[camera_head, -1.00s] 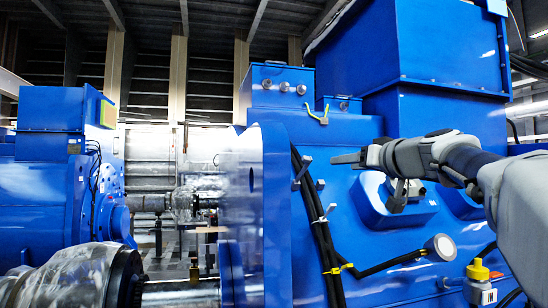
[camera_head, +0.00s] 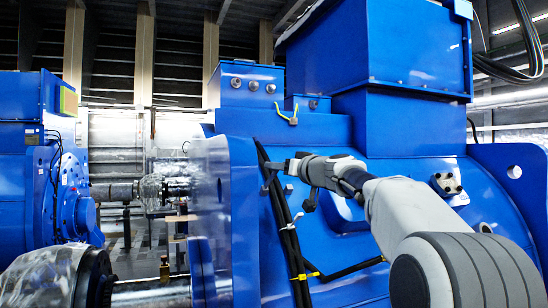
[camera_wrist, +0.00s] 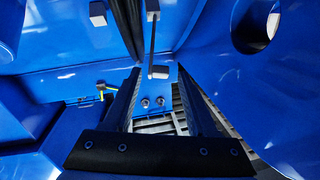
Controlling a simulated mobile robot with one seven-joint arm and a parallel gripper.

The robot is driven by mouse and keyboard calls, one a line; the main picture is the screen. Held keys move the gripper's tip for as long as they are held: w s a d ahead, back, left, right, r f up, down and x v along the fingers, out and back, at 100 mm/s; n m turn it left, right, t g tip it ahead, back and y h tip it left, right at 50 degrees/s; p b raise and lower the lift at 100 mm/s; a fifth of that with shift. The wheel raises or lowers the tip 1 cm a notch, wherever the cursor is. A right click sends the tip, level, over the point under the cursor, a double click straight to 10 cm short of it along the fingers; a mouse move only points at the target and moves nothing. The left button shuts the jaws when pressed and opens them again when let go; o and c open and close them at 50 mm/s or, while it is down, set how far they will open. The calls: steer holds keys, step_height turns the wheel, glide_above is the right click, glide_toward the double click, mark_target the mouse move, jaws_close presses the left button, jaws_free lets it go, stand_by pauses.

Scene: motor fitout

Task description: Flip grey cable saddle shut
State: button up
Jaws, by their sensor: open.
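Grey cable saddles sit along the black cable bundle (camera_head: 287,240) on the blue motor face. The upper saddle (camera_head: 270,178) shows a thin grey arm standing off the cables at a slant. It appears open, and my gripper partly crowds it. A lower grey saddle (camera_head: 297,220) also has a slanted piece. Contact cannot be told.
A blue flange plate (camera_head: 225,230) stands left of the cables. A yellow-green wire (camera_head: 287,118) and a blue box (camera_head: 245,90) are above. A yellow tie (camera_head: 305,276) marks the cable branch. A round hole (camera_wrist: 255,25) shows at the wrist view's upper right.

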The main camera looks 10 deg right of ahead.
steer(key=shift+p+x, duration=0.6)
steer(key=shift+x, duration=0.9)
jaws_close()
stand_by(0.4)
